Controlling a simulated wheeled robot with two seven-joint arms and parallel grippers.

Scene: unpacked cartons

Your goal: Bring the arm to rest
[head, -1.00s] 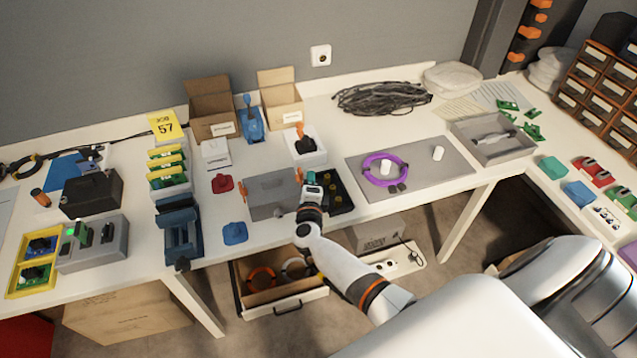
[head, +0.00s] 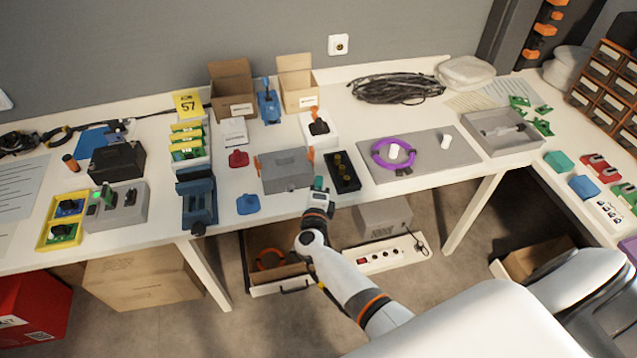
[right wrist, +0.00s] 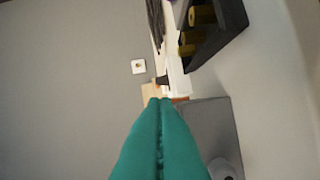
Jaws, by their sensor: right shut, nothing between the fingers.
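My right gripper (head: 318,184) is at the front edge of the white workbench (head: 420,193), between a grey box (head: 286,172) with orange latches and a black tray (head: 342,172) with several brass-coloured knobs. Its teal fingers (right wrist: 160,135) are pressed together in the right wrist view, with nothing between them. In that view the black tray (right wrist: 222,30) shows at the top and the grey box (right wrist: 215,125) lies beside and beyond the fingers. My right arm reaches up from the lower right in the head view. My left gripper is not in view.
A blue vise-like fixture (head: 197,200) and a purple ring (head: 380,160) on a grey mat (head: 440,172) stand on the bench. Floor between the legs is partly clear.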

